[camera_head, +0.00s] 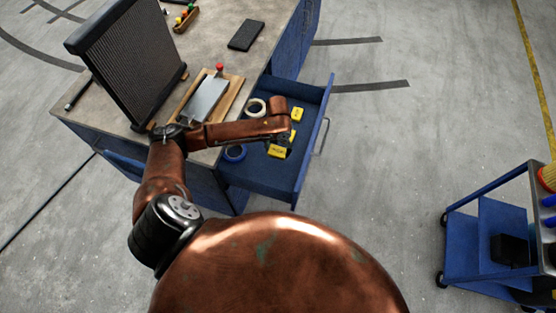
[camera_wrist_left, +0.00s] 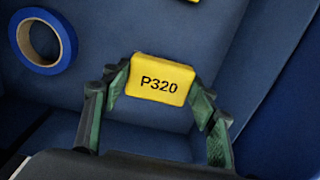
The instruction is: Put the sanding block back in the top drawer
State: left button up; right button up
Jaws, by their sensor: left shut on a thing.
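A yellow sanding block marked P320 (camera_wrist_left: 160,79) sits between the fingers of my left gripper (camera_wrist_left: 159,90), which is shut on it. In the head view the held block (camera_head: 277,151) shows just below the left gripper (camera_head: 284,139), over the inside of the open blue drawer (camera_head: 317,128). I cannot tell whether the block touches the drawer floor. Another yellow block (camera_head: 297,114) lies farther back in the drawer. My right gripper is not in view.
In the drawer are a blue tape roll (camera_head: 235,153) and a pale tape roll (camera_head: 256,107). The workbench top (camera_head: 222,55) holds a ribbed dark panel (camera_head: 128,60), a wooden board (camera_head: 232,91) and a black pad (camera_head: 246,35). A blue cart (camera_head: 466,235) stands at right.

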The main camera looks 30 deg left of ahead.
aim_at(278, 162)
pick_arm(q)
notch_tip(278, 162, down, 4)
jog(key=shift+r, duration=0.1)
jog(key=shift+f+b, duration=0.5)
jog(key=shift+f, duration=1.45)
jog(key=o, duration=1.1)
jog(key=shift+f, duration=0.1)
jog(key=shift+r, duration=0.25)
notch_tip(278, 162, up, 12)
jog(key=shift+f+p, duration=0.1)
jog(key=shift+p, duration=0.8)
